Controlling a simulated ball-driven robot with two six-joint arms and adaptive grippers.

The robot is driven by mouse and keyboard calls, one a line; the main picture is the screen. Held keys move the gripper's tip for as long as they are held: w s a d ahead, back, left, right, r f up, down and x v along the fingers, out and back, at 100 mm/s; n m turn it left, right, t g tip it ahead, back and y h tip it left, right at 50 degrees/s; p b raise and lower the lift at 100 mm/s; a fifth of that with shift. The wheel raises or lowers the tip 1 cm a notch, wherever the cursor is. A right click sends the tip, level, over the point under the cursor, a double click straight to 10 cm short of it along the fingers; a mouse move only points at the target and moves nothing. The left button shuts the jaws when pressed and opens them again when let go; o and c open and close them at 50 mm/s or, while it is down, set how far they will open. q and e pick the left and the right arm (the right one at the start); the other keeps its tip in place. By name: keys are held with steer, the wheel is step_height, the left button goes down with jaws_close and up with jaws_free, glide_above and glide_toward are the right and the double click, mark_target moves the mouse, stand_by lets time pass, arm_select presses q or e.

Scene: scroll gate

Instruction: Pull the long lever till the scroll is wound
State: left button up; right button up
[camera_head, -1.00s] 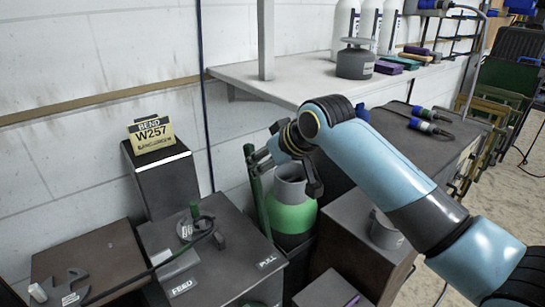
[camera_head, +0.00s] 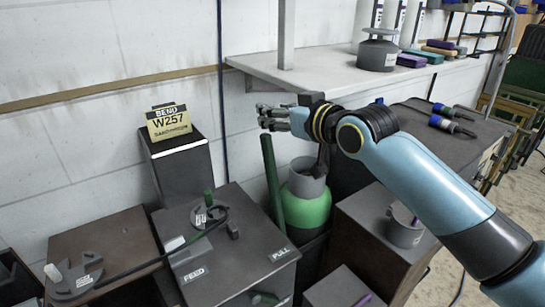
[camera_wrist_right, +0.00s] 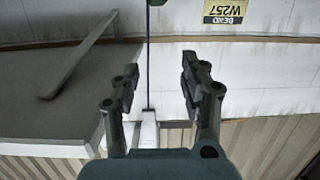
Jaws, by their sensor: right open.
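The long green lever (camera_head: 271,190) stands nearly upright behind the dark box (camera_head: 262,268) marked PULL and FEED, its top leaning slightly left. My right gripper (camera_head: 262,117) is just above the lever's top, apart from it, with fingers pointing left. In the right wrist view the gripper (camera_wrist_right: 157,75) is open with nothing between its fingers. A black bar (camera_head: 150,264) runs across the box and curves round a grey former (camera_head: 205,214) with a green peg. My left gripper is out of view.
A black pedestal (camera_head: 183,180) bears the yellow BEND W257 sign (camera_head: 168,122). A green gas bottle (camera_head: 307,203) stands right of the lever. A grey shelf (camera_head: 320,80) juts from the wall near my right gripper. A brown box (camera_head: 105,245) bears a grey hooked piece (camera_head: 75,279).

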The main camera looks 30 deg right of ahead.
steer(key=s+f+t+b, duration=0.3)
steer(key=f, duration=0.2)
steer(key=b, duration=0.3)
glide_toward(271, 154)
steer(key=shift+g, duration=0.3)
steer(key=w+b, duration=0.1)
steer(key=w, duration=0.2)
steer(key=w+b, duration=0.1)
steer(key=w, duration=0.2)
steer(key=w+b, duration=0.1)
steer(key=w, duration=0.2)
steer(key=shift+w+a+r+b, duration=0.25)
steer(key=shift+w+a+b, duration=0.05)
steer(key=shift+w+b, duration=0.1)
steer(key=shift+w+r, duration=0.1)
steer(key=shift+w, duration=0.35)
jaws_close()
